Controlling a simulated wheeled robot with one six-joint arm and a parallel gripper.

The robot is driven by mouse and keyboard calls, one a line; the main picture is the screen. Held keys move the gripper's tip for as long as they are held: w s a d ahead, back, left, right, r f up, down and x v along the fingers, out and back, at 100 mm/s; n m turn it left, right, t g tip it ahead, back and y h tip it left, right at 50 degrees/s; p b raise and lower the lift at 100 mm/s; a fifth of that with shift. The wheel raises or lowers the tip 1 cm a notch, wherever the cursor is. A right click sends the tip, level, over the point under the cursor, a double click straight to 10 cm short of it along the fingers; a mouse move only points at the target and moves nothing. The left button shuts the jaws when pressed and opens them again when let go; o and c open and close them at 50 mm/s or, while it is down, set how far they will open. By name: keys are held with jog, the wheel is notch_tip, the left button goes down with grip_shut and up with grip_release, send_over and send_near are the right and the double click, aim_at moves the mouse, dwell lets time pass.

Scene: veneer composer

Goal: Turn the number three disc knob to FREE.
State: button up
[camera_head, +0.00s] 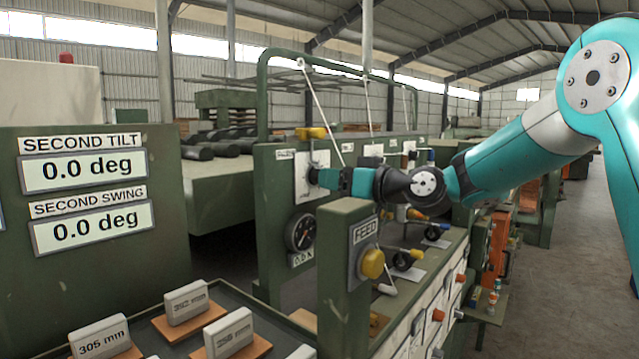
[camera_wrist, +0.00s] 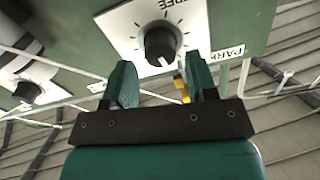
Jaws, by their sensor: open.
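A black round disc knob (camera_wrist: 161,42) sits on a white dial plate (camera_wrist: 122,32) in the wrist view. The upside-down word FREE is at the top edge of that plate, and a PARK label is at the right. The knob's white mark points down, away from FREE. My gripper (camera_wrist: 160,64) is open, with its two green fingers apart and the knob showing between and just beyond their tips. I cannot tell whether they touch it. In the head view my gripper (camera_head: 322,178) is at the white plate (camera_head: 304,189) on the green panel, hiding most of the knob. The knob's number is not readable.
Another knob (camera_wrist: 27,91) is at the left in the wrist view. A yellow part (camera_wrist: 181,88) shows behind the right finger.

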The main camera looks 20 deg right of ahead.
jog(key=shift+w, duration=0.1)
jog(key=shift+p+x, duration=0.3)
jog(key=shift+x, duration=0.85)
jog(key=c, duration=0.6)
jog(key=n+b, duration=0.8)
jog(key=b, duration=0.5)
jog(key=shift+b, duration=0.3)
jog(key=shift+c, duration=0.2)
